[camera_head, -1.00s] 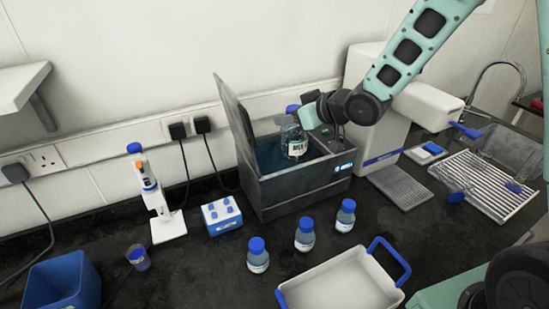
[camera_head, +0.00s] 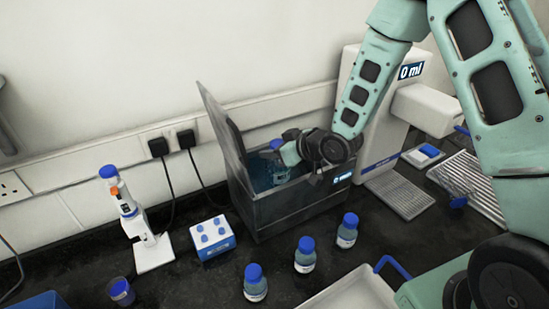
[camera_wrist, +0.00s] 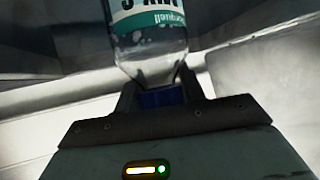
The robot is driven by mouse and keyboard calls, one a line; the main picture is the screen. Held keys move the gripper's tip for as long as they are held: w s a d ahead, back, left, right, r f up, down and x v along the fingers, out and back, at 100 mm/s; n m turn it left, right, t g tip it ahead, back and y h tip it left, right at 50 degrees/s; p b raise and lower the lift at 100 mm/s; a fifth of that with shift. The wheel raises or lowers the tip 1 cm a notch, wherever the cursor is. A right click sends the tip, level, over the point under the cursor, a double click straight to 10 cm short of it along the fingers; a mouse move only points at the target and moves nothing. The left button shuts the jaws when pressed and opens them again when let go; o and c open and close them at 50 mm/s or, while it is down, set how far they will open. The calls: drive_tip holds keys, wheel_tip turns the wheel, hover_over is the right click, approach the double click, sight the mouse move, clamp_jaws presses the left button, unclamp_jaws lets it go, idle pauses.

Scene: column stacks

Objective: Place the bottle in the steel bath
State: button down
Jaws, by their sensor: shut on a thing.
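The steel bath (camera_head: 290,206) is a dark grey box on the bench with its lid tilted up at the left and water inside. My gripper (camera_head: 284,148) is over the bath's opening, shut on the bottle by its blue cap (camera_head: 276,144). In the wrist view the clear bottle (camera_wrist: 150,45) with a white and green label extends away from the fingers, its blue cap between them. In the head view the bottle's body is low inside the bath and hard to make out against the water. I cannot tell whether it touches the bath's floor.
Several blue-capped bottles, one of them (camera_head: 305,254), stand in front of the bath. A blue and white tube block (camera_head: 212,239) and a pipette on a stand (camera_head: 130,210) are left. A white dispenser (camera_head: 372,110) stands right, and a white tray (camera_head: 350,292) is in front.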

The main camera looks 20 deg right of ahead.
drive_tip(key=shift+f+p, duration=0.45)
drive_tip(key=shift+f, duration=1.2)
drive_tip(key=shift+f, duration=0.15)
drive_tip(key=c, duration=0.8)
unclamp_jaws()
drive_tip(key=shift+c, duration=0.2)
